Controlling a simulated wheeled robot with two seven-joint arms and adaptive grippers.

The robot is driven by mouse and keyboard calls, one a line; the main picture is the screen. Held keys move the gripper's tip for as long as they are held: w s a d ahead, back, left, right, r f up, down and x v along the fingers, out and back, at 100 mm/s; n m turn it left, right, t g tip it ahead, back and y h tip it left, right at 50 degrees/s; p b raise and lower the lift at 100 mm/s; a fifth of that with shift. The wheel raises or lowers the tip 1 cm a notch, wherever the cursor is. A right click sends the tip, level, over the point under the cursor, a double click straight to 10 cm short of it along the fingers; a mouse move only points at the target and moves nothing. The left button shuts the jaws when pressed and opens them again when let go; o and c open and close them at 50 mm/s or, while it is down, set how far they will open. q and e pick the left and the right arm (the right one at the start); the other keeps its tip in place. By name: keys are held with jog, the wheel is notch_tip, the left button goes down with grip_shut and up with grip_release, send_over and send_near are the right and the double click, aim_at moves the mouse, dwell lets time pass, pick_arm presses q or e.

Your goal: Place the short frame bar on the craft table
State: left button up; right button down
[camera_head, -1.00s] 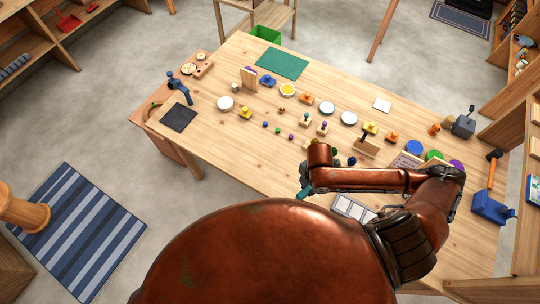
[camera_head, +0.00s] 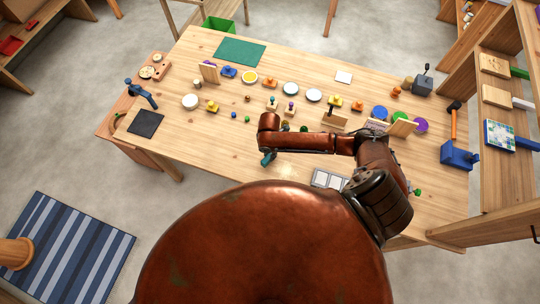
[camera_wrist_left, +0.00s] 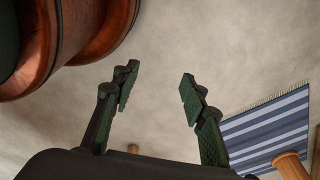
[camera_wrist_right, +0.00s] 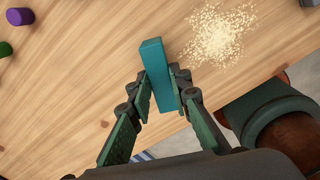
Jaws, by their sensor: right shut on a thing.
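The short frame bar (camera_wrist_right: 155,62) is a teal block, seen in the right wrist view. It sits between the fingers of my right gripper (camera_wrist_right: 163,82), which is shut on it. In the head view the bar (camera_head: 267,158) shows as a small teal piece at the end of my right arm, over the front part of the craft table (camera_head: 200,130). I cannot tell whether the bar touches the wooden top. My left gripper (camera_wrist_left: 158,88) is open and empty over the grey floor, in the left wrist view.
A patch of sawdust (camera_wrist_right: 220,35) lies beside the bar. A grey sectioned tray (camera_head: 328,179) is right of it. Small coloured pieces, white dishes and a wooden block (camera_head: 334,121) stand farther back. The front left of the table is fairly clear around a dark square (camera_head: 146,123).

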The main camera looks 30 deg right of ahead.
jog(key=shift+s+f, duration=0.1)
jog(key=shift+f, duration=0.7)
jog(key=shift+f, duration=0.25)
jog(key=c, duration=1.8)
grip_release()
jog(key=shift+o, duration=0.2)
notch_tip(320, 180, up, 13)
jog(key=shift+f+b, duration=0.2)
jog(key=shift+b, duration=0.15)
